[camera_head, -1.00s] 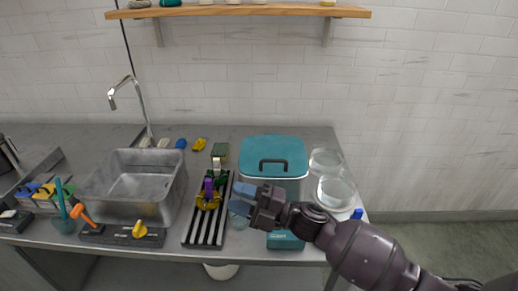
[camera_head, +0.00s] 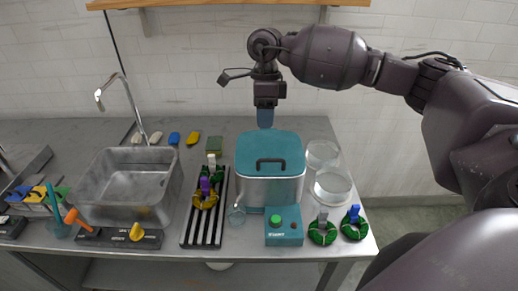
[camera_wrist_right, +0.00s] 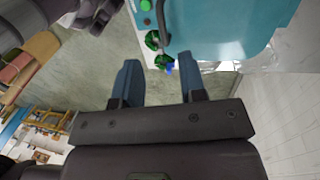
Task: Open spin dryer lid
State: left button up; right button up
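The spin dryer (camera_head: 268,191) is a metal tub with a teal lid (camera_head: 290,144) and a dark handle (camera_head: 271,161) on top. The lid looks shut. A teal control box (camera_head: 284,233) with a green button (camera_head: 276,219) is at its front. My right gripper (camera_head: 265,122) points down at the back edge of the lid; whether it touches cannot be told. In the right wrist view my right gripper (camera_wrist_right: 161,78) is open and empty, with the lid (camera_wrist_right: 225,25) beyond its fingers. My left gripper is not in view.
A sink (camera_head: 130,182) stands left, with a slotted rack (camera_head: 205,232) holding skeins beside it. Glass dishes (camera_head: 332,187) are right of the dryer. Green skeins (camera_head: 322,233) lie near the right front counter edge. A wooden shelf (camera_head: 200,3) is above.

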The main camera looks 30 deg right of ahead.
jog(key=p, duration=0.1)
send_over(265, 154)
jog(key=s+a, duration=0.3)
jog(key=s, duration=0.2)
jog(key=x, duration=0.3)
jog(key=w+x, duration=0.1)
jog(key=x, duration=0.3)
jog(key=d+x, duration=0.1)
jog(key=x, duration=0.2)
jog(key=shift+w+f, duration=0.35)
grip_shut()
